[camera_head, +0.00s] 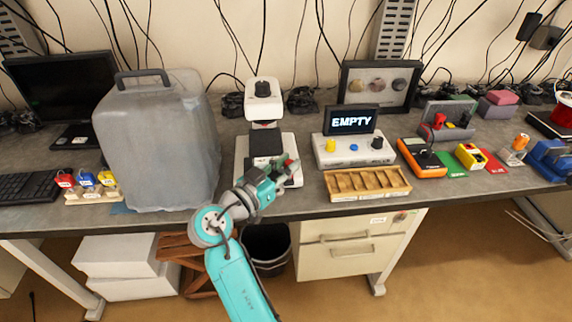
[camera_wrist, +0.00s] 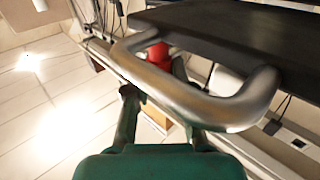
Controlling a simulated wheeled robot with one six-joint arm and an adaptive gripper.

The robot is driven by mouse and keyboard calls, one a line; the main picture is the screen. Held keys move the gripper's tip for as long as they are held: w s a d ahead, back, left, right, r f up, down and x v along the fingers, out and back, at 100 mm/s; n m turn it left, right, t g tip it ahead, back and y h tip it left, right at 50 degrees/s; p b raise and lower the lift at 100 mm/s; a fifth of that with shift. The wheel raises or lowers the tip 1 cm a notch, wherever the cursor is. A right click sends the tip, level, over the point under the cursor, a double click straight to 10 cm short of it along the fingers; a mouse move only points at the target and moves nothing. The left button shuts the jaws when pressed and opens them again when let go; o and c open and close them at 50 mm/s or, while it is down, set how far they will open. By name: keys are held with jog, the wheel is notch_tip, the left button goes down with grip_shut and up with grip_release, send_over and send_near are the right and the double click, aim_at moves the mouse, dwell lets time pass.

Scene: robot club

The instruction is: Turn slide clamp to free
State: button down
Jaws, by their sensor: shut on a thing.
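A white microscope (camera_head: 264,108) with a black stage stands near the front of the desk. A red part (camera_head: 291,159), which looks like the slide clamp's knob, shows at the stage's right front. My gripper (camera_head: 283,172) is at this corner, shut on it as far as I can tell. In the wrist view, the red part (camera_wrist: 158,56) shows beyond my fingers (camera_wrist: 160,110). A bent silver bar (camera_wrist: 190,100) crosses in front of it, and the dark stage (camera_wrist: 235,30) is above right. The exact contact and the clamp's setting are hidden.
A large grey container (camera_head: 158,140) stands left of the microscope. To the right are a control box (camera_head: 350,151) with a screen (camera_head: 350,121) reading "EMPTY", and a wooden slotted tray (camera_head: 366,184) at the desk's front edge. Tools and a meter (camera_head: 421,157) lie further right.

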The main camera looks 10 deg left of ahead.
jog(key=shift+f, duration=0.1)
jog(key=c, duration=1)
grip_release()
jog(key=v, duration=1.2)
jog(key=shift+s, duration=0.1)
